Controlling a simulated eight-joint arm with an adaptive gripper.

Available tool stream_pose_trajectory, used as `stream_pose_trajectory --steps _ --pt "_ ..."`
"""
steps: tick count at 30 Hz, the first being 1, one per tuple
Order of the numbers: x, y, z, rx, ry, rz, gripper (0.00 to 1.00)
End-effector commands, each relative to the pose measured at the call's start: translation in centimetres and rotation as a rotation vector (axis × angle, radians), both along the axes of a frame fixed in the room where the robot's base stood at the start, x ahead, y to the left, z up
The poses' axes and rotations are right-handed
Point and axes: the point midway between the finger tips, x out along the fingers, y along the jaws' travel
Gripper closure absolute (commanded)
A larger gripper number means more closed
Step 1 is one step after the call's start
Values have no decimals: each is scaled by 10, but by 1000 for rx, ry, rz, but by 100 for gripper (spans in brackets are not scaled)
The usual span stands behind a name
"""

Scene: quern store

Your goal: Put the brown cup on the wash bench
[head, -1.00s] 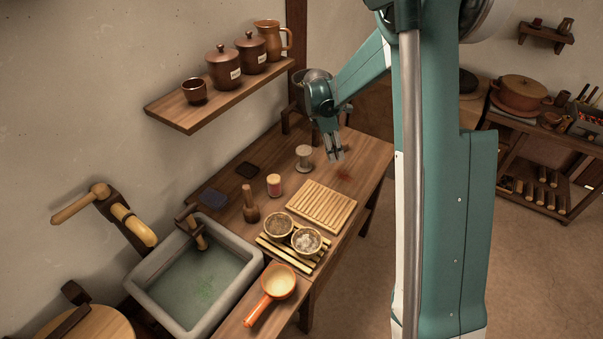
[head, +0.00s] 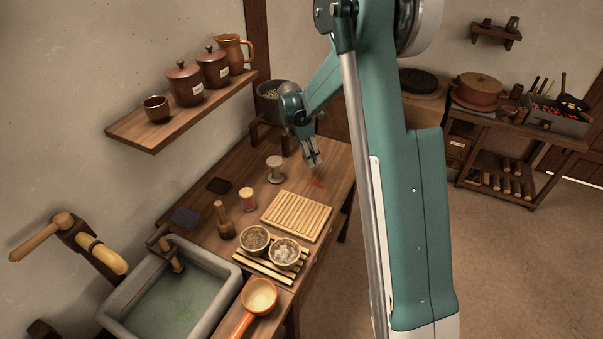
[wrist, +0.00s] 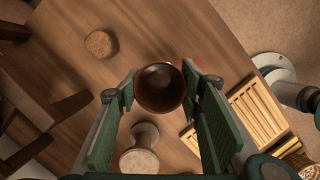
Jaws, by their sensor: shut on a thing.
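A small round brown cup (wrist: 160,88) shows from above between the two green fingers of my gripper (wrist: 165,95) in the wrist view; the fingers are shut on it. In the head view my gripper (head: 313,163) points down over the far part of the wooden bench (head: 240,180), right of a pale spool (head: 275,168). I cannot make out the held cup clearly there, nor whether it touches the bench. A reddish mark (head: 317,183) shows on the wood below the fingertips. Another brown cup (head: 156,109) stands on the wall shelf (head: 150,135).
A ridged board (head: 297,217), two small bowls (head: 285,250) on slats, a red-white jar (head: 248,198) and a wooden pestle (head: 223,218) stand nearer. A stone basin (head: 115,310) adjoins the bench. A cork disc (wrist: 100,43) lies near the gripper. Bare wood surrounds it.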

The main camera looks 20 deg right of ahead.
Motion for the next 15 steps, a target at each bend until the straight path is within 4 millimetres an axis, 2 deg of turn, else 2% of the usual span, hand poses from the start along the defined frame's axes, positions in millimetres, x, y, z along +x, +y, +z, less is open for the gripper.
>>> stream_pose_trajectory --steps 3,7,15 --pt "0 0 -19 0 0 0 76" --pt "0 0 -33 0 0 0 76" --pt "0 0 -39 0 0 0 76"
